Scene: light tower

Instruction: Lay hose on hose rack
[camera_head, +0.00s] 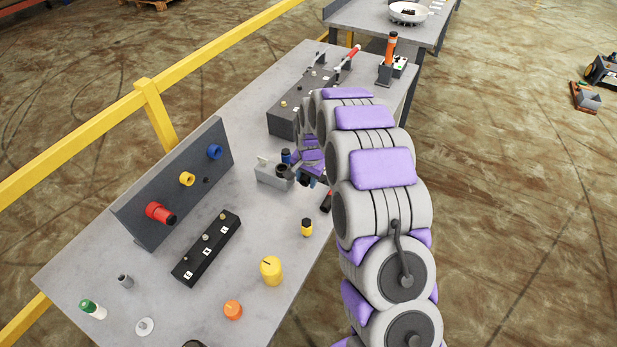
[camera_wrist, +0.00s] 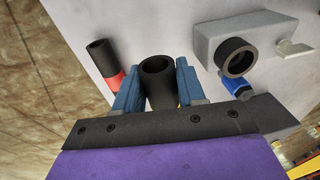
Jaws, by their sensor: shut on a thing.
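In the wrist view my gripper (camera_wrist: 158,85) is shut on a dark hollow tube (camera_wrist: 158,72) between its two blue fingers. The tube's open mouth faces up in the picture. I cannot tell whether this tube is the hose. In the head view my gripper (camera_head: 314,180) is above the grey table, just right of a small grey block with a black ring (camera_head: 270,174), and my arm hides part of it. The block also shows at right in the wrist view (camera_wrist: 212,45), apart from the held tube. I cannot single out a hose rack in either view.
A black-and-red tube (camera_wrist: 103,58) is left of my gripper in the wrist view. A yellow-and-black cylinder (camera_head: 306,228) stands near the table's right edge. A dark panel with coloured plugs (camera_head: 140,215) and a black switch box (camera_head: 205,250) are at left. A yellow rail (camera_head: 155,115) runs behind.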

